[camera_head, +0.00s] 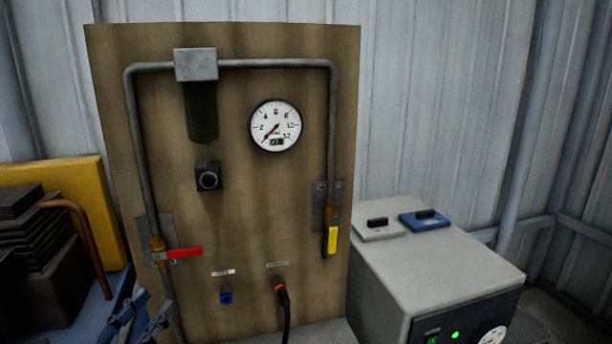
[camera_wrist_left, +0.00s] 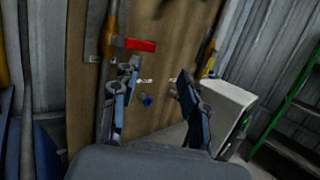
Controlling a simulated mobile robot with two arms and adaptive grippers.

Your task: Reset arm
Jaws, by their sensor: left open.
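My left gripper (camera_head: 140,318) shows at the bottom left of the head view, in front of the lower left of a wooden panel (camera_head: 235,190). In the left wrist view its two fingers (camera_wrist_left: 160,110) stand apart with nothing between them. The panel carries a pressure gauge (camera_head: 276,125), a red lever (camera_head: 184,253) on the left pipe and a yellow lever (camera_head: 332,240) on the right pipe. The red lever lies sideways and also shows in the left wrist view (camera_wrist_left: 140,45). The yellow lever hangs down. My right gripper is in neither view.
A grey cabinet (camera_head: 440,262) stands right of the panel, with a grey item (camera_head: 377,231) and a blue item (camera_head: 425,220) on top. A blue fitting (camera_head: 226,297) and a black hose (camera_head: 286,310) are low on the panel. Dark machinery (camera_head: 45,265) stands left. A green frame (camera_wrist_left: 285,110) is far right.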

